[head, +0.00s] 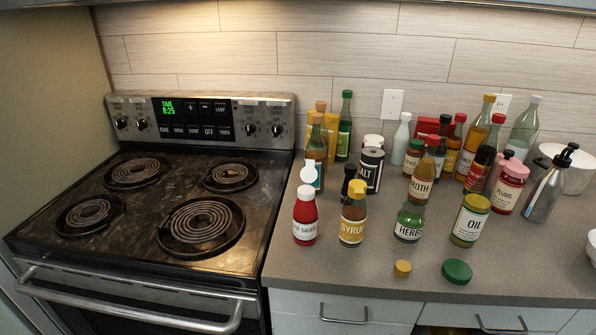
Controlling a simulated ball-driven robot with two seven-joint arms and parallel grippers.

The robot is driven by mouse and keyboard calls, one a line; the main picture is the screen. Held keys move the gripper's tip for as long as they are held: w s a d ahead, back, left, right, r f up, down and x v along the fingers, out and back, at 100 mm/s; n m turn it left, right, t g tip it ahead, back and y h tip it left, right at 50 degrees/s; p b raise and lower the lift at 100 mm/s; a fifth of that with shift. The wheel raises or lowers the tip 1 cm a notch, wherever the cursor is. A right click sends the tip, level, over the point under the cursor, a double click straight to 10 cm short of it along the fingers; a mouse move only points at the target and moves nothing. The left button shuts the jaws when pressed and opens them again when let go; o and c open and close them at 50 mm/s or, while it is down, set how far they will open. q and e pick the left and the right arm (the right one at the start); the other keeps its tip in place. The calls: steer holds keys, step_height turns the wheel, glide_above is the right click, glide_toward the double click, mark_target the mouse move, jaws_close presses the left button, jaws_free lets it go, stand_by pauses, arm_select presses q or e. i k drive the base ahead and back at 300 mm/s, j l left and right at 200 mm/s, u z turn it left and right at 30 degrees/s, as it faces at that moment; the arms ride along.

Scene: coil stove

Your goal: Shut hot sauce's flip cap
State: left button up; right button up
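The hot sauce bottle (305,222) is a red bottle with a white label, standing upright near the front left of the counter, just right of the stove. Its neck has a white collar (306,192). The round white flip lid (308,174) stands up above the collar, so the cap looks open. Neither of my grippers is in view.
The syrup bottle (352,218) stands close on the right, with the herbs jar (409,222) and oil jar (469,222) further right. Several bottles crowd behind. Loose yellow (402,268) and green (457,271) lids lie in front. The coil stove (160,205) is left.

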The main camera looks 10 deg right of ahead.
mark_target(308, 174)
steer(key=i+l, duration=0.6)
steer(key=i, duration=0.15)
